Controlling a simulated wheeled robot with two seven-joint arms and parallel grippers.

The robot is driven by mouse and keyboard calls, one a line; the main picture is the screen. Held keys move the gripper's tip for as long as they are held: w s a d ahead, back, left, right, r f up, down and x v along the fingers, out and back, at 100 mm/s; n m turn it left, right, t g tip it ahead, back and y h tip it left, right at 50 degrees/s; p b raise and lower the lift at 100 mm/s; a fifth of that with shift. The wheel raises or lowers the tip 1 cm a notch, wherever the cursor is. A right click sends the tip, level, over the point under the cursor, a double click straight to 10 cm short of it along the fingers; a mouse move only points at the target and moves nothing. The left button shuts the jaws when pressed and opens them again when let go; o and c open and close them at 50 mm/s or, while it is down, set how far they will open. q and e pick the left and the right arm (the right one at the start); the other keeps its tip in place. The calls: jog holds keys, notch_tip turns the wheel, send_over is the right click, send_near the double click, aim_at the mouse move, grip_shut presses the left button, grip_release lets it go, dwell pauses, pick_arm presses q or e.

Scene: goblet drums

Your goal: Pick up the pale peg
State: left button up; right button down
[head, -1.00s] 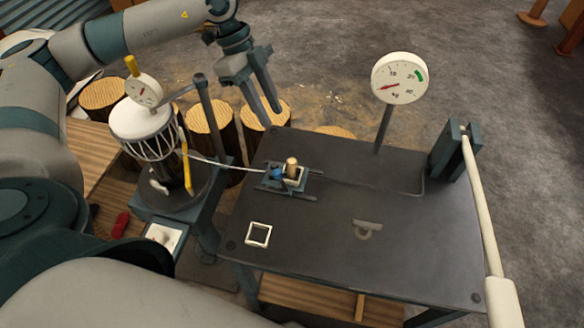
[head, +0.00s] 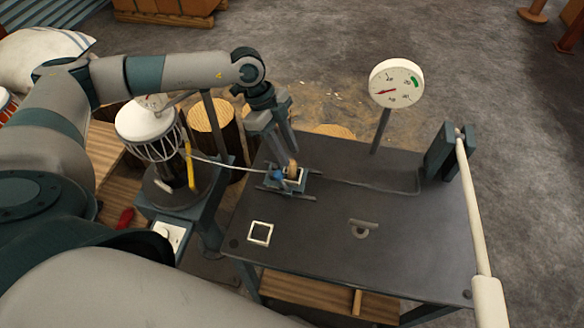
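The pale peg (head: 293,171) is a short wooden-coloured cylinder standing in a small blue-grey fixture (head: 308,186) on the dark bench top. My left gripper (head: 284,162) points down at the fixture, its two fingers apart. The fingertips are at about the height of the peg in the picture and partly overlap it. I cannot tell whether they touch it. My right gripper is outside the view.
The dark bench (head: 315,255) has a white square frame (head: 260,233) and a small grey bracket (head: 364,228). A dial gauge (head: 396,83) stands at the back, a lever with a pale handle (head: 489,298) at the right. A drum (head: 150,128) stands left; a pale cord (head: 225,164) runs to the fixture.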

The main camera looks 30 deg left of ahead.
aim_at(292, 162)
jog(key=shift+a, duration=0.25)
pick_arm(q)
jog(key=shift+d+f+p, duration=0.15)
jog(key=shift+f+p, duration=0.5)
jog(key=p+x, duration=0.1)
jog(key=x, duration=0.2)
jog(key=shift+f, duration=0.45)
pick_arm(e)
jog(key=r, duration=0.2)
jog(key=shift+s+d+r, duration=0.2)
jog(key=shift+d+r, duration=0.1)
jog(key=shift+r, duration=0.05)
pick_arm(q)
jog(key=shift+c, duration=0.2)
grip_shut()
